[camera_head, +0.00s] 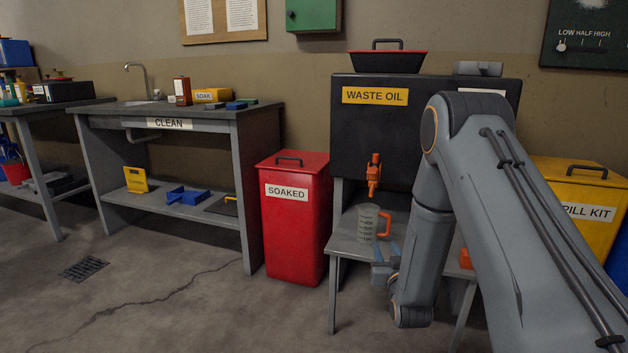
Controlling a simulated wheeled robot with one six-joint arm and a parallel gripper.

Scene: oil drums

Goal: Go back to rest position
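My arm reaches in from the lower right, and my gripper (388,258) hangs at the front of the grey stand below the waste oil tank (345,120). Its blue-grey fingers are small and partly hidden by my wrist, so I cannot tell whether they are open or shut. A clear measuring jug (367,222) with an orange handle stands upright on the stand (345,245), under the orange tap (373,176). My gripper is just in front of the jug and below its handle. I cannot tell whether they touch.
A red SOAKED bin (296,225) stands left of the stand. A yellow SPILL KIT box (580,190) is at the right, partly behind my arm. The CLEAN bench (175,113) with a sink is at the left. The floor (150,295) in front is clear, with a drain grate (83,268).

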